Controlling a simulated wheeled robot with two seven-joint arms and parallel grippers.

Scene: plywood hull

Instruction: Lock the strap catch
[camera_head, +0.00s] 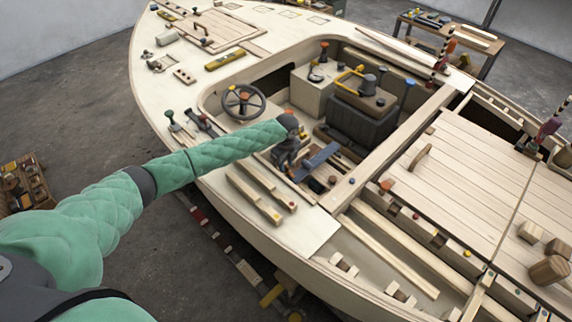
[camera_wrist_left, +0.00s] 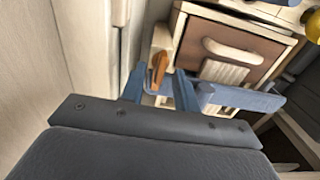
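In the left wrist view, an orange-brown lever (camera_wrist_left: 158,70), which looks like the strap catch, stands upright against a pale wooden block. A blue band (camera_wrist_left: 240,98), likely the strap, runs right from beside it. My left gripper (camera_wrist_left: 160,88) has its two blue fingers apart, with the lever showing in the gap beyond them; I cannot tell whether they touch it. In the head view, my left gripper (camera_head: 294,160) reaches down into the cockpit beside a blue bar (camera_head: 318,160); the catch cannot be made out there. My right gripper does not show.
A brown panel with a pale handle (camera_wrist_left: 232,50) is behind the strap, and a pale wall (camera_wrist_left: 60,60) is close on the left.

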